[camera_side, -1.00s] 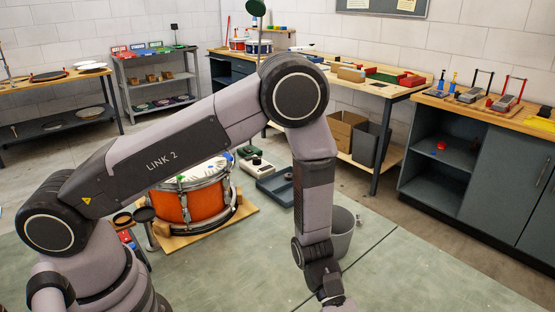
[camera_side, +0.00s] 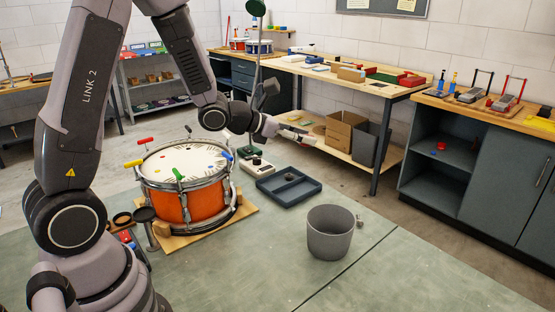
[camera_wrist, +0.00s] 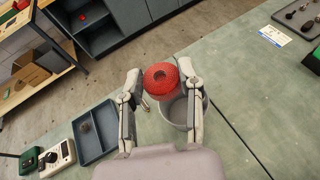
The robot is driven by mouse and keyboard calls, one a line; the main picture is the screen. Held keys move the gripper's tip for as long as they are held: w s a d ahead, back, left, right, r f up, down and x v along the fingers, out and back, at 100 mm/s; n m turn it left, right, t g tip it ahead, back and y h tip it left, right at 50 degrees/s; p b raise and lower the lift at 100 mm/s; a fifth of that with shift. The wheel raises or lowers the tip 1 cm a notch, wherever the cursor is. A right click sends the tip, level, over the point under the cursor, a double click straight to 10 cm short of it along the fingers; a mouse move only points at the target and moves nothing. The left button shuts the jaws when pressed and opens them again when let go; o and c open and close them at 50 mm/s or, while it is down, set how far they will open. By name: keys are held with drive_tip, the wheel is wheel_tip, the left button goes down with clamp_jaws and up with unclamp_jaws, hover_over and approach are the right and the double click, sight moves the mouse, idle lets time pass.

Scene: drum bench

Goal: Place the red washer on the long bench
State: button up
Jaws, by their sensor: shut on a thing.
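In the side view my gripper (camera_side: 298,136) is in the air, in front of the long bench's lower shelf in the picture; the washer cannot be made out there. The long bench (camera_side: 398,91) has a light wooden top and runs along the back wall. Its top holds several boxes and trays, and the gripper shows lower in the picture than that top.
An orange drum (camera_side: 180,207) stands left of a blue tray (camera_side: 312,188). Another red thing (camera_side: 440,146) lies in the cabinet (camera_side: 420,186) at right.

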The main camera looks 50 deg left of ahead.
drive_tip(key=s+d+f+m+g+h, duration=0.2)
drive_tip(key=d+f+m, duration=0.15)
drive_tip(key=d, duration=0.45)
drive_tip(key=s+d+f+m+g+h, duration=0.25)
drive_tip(key=d+f, duration=0.25)
drive_tip(key=d, duration=0.3)
drive_tip(key=s+d+f+m+g+h, duration=0.25)
drive_tip(key=s+d+f+g, duration=0.2)
drive_tip(key=s+d, duration=0.3)
drive_tip(key=s+d+f+m+g+h, duration=0.1)
drive_tip(key=s+d+f+m+g, duration=0.25)
drive_tip(key=s+d+f, duration=0.45)
drive_tip(key=shift+m+t, duration=0.35)
drive_tip(key=shift+m, duration=0.05)
drive_tip(key=w+d+f, duration=0.2)
drive_tip(key=d, duration=0.1)
drive_tip(key=w+d+f, duration=0.2)
drive_tip(key=w+d, duration=0.1)
drive_tip(key=d, duration=0.1)
drive_tip(key=w+d+f, duration=0.2)
drive_tip(key=w+d, duration=0.1)
drive_tip(key=shift+d+f, duration=0.25)
drive_tip(key=shift+d, duration=0.15)
drive_tip(key=shift+w+d+f, duration=0.25)
drive_tip(key=shift+d+f, duration=0.15)
drive_tip(key=shift+f, duration=1.75)
